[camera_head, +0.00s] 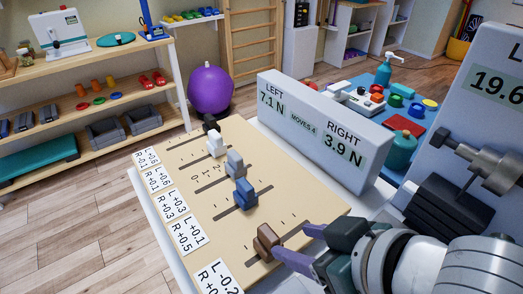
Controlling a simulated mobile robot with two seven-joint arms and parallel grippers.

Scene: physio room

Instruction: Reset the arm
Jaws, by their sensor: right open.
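A tan slider board (300,190) lies on a white table in the camera_head view. Its sliders are black (210,124), white (216,145), grey (235,163), blue (245,194) and brown (267,242), each on a dark slot. White cards along its left edge carry L and R values. A grey display box (322,125) behind reads LEFT 7.1 N, MOVES 4 and RIGHT 3.9 N. My right gripper (298,246) is open, its purple fingers just right of the brown slider, with the slider not between them as far as I can tell. My left gripper is not in view.
A large grey unit (492,75) reading 19.6 stands at the right, close to my right arm. A blue mat (424,113) behind the display box holds a teal kettlebell and small items. A purple ball (210,90) and wooden shelves (95,62) are at the back left. Floor at left is clear.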

